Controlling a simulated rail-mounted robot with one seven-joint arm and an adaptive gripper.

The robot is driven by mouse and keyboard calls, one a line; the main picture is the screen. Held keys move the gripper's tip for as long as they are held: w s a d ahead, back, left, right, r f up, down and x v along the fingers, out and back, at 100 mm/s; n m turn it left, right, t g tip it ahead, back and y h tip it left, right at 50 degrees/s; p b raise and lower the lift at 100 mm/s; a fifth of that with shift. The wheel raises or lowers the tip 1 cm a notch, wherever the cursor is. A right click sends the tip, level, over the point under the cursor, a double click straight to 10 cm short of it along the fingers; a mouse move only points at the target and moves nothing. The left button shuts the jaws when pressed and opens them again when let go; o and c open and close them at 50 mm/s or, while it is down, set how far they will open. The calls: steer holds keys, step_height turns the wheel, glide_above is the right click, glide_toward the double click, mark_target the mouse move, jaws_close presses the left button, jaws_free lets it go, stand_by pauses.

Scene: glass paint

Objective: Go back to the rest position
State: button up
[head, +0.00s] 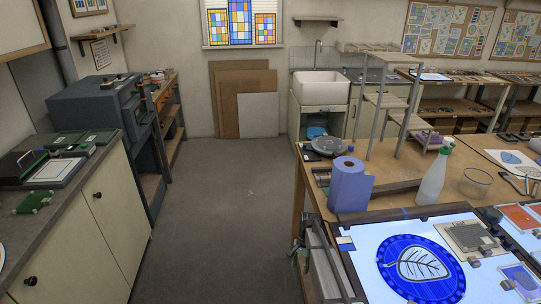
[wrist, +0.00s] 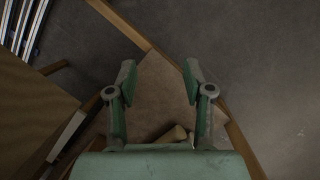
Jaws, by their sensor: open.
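My gripper (wrist: 160,75) shows in the wrist view with its two green-grey fingers spread apart. It is open, with nothing between the fingertips. Beyond and below it are a brown wooden frame edge (wrist: 122,25) and a pale brown surface (wrist: 165,95), with grey floor around them.
In the head view, a workbench at right holds a lit light table (head: 365,270), a blue paper roll (head: 349,185), a spray bottle (head: 435,175) and a glass bowl (head: 475,182). A cabinet (head: 100,215) stands at left. The grey floor (head: 235,190) between them is clear.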

steer(key=w+r+t, duration=0.2)
steer(key=w+r, duration=0.6)
steer(key=s+d+f+n+g+b, duration=0.1)
steer(key=s+f, duration=0.7)
steer(key=s, duration=1.1)
steer(key=s+d+f+n+g+b, duration=0.2)
steer(key=s+f, duration=0.6)
steer(key=s, duration=1.2)
steer(key=s+d+f+n+g+h+b, duration=0.1)
steer(key=s+f+n, duration=0.4)
steer(key=s, duration=1.5)
step_height(320, 180, down, 3)
steer(key=shift+s+d+g+b, duration=0.25)
steer(key=shift+d+g+b, duration=0.1)
steer(key=shift+g+b, duration=0.7)
